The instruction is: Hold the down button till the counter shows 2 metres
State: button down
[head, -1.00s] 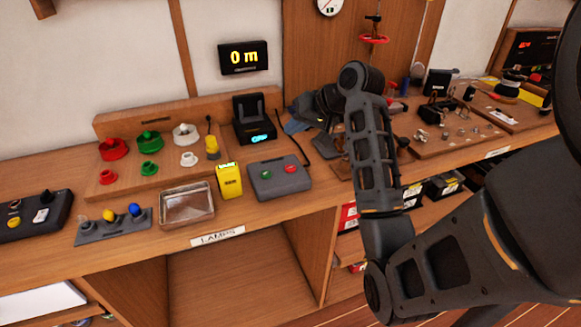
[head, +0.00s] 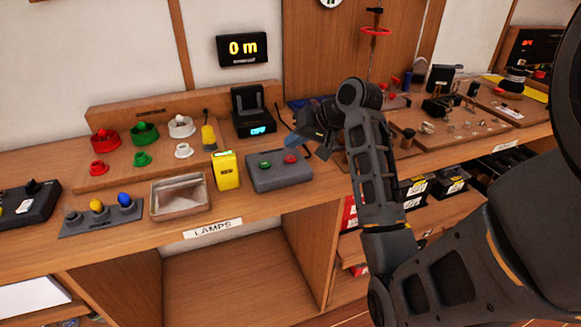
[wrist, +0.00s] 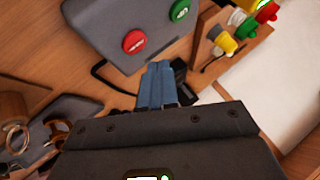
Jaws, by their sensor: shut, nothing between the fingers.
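The counter (head: 242,49) on the wall reads 0 m in yellow digits. A grey button box (head: 279,180) on the bench has a green button (head: 265,164) on its left and a red button (head: 290,158) on its right. The wrist view shows the red button (wrist: 134,42) and the green button (wrist: 180,10), with lettering too small to read. My gripper (head: 291,142) is shut and empty, its blue fingers just behind the box near the red button. In the wrist view, the fingertips (wrist: 157,68) are apart from both buttons.
A yellow box (head: 226,170) and a metal tray (head: 180,198) stand left of the button box. A black device with a blue display (head: 252,112) stands behind it, and a dark cable runs near my fingers. Clamps and small parts lie on boards to the right.

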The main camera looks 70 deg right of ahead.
aim_at(291, 159)
jog(key=shift+f, duration=0.65)
jog(key=shift+f, duration=0.2)
dwell(1.5)
jog(key=shift+f, duration=0.25)
